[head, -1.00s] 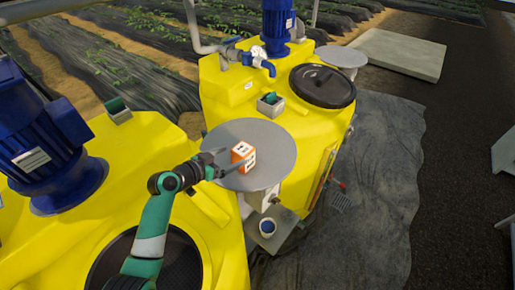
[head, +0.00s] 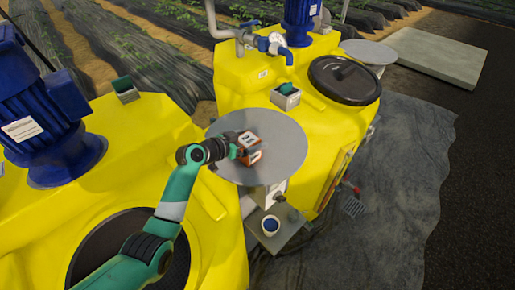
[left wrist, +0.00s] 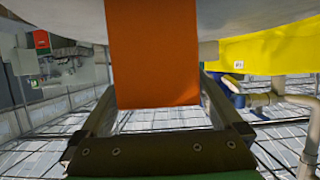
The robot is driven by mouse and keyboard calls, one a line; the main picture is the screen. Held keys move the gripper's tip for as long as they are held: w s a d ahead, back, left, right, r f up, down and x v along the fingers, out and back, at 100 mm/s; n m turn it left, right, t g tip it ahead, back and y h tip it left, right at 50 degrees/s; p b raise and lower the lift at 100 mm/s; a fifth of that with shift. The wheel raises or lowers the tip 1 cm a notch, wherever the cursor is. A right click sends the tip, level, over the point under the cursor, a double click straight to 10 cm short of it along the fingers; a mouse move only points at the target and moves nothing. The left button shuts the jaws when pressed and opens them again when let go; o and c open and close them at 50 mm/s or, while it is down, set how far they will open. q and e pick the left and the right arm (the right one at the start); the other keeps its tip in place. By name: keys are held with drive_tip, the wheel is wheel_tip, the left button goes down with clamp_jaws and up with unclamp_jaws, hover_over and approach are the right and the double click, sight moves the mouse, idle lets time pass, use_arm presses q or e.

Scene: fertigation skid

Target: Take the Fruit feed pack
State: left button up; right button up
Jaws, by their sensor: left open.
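The Fruit feed pack (head: 254,155) is a small orange box with white label patches, standing on a round grey table (head: 284,138) between the yellow tanks. My left gripper (head: 243,149) is at the pack's left side in the head view and hides part of it. In the left wrist view the orange pack (left wrist: 153,55) stands between the two open fingers (left wrist: 158,115), with gaps visible beside it. The fingers are spread around it, and I cannot tell any contact. My right gripper is not in view.
Yellow tanks (head: 235,75) flank the round table, with a black lid (head: 344,79) and blue valve (head: 275,45) on the far one. A small shelf with a blue-and-white cup (head: 270,225) sits below the table. Blue motors rise from both tanks.

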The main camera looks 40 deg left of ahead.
use_arm(q)
drive_tip(key=shift+x, duration=0.85)
drive_tip(key=shift+s, duration=0.15)
drive_tip(key=shift+c, duration=0.6)
drive_tip(key=shift+r, duration=0.1)
drive_tip(key=c, duration=1.4)
clamp_jaws()
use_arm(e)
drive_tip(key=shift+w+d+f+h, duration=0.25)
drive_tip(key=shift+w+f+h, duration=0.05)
